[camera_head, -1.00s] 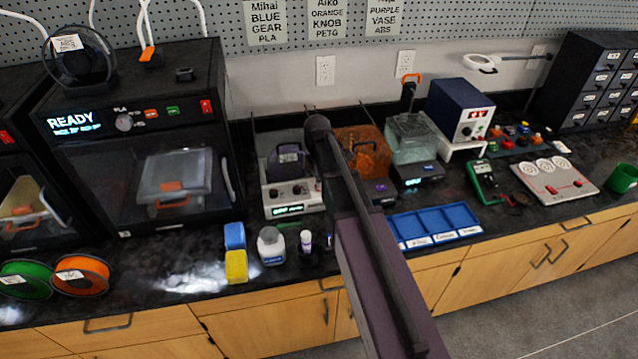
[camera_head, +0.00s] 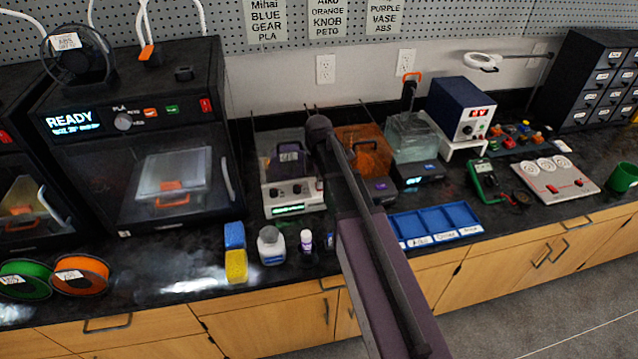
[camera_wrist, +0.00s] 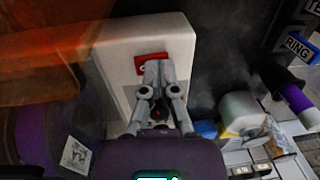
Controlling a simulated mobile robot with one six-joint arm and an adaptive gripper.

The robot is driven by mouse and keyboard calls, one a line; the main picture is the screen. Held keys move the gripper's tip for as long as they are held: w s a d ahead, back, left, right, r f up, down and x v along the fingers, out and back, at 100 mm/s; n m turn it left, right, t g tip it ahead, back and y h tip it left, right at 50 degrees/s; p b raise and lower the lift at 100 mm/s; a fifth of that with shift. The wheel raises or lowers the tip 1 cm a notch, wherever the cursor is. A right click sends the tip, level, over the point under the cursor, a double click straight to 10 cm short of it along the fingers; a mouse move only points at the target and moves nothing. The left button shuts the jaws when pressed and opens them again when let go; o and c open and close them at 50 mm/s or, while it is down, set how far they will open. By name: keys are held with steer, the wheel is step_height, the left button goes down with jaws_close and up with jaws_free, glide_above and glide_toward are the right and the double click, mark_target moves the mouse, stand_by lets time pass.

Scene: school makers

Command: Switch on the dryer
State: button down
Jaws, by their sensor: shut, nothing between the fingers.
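A white device with knobs and a small lit display (camera_head: 290,208) stands on the bench in the head view, a dark lidded holder on top; it looks like the dryer. In the wrist view a white housing (camera_wrist: 175,45), probably its side, carries a red switch (camera_wrist: 141,68). My gripper (camera_wrist: 158,68) is shut and empty. Its fingertips are right at the switch and cover part of it; I cannot tell whether they touch it, or which way it is set. In the head view my arm hides the gripper. The display text is too small to read surely.
An orange-covered machine (camera_head: 368,150) stands close to the right of the white device. A blue tray (camera_head: 435,222) lies to the right. A large printer (camera_head: 130,150) stands left.

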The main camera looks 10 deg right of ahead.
steer(key=shift+w+r, duration=0.2)
steer(key=shift+w, duration=0.35)
steer(key=shift+r+p, duration=0.15)
steer(key=shift+p, duration=0.2)
step_height(320, 180, up, 14)
steer(key=s+p, duration=0.1)
steer(key=p, duration=1.2)
steer(key=shift+s+f, duration=0.25)
steer(key=shift+s, duration=0.1)
steer(key=shift+s, duration=0.1)
steer(key=s+d+m+t, duration=0.1)
steer(key=s+d+m, duration=0.1)
steer(key=s+m, duration=1.4)
steer(key=shift+s+m, duration=0.15)
steer(key=shift+m, duration=0.95)
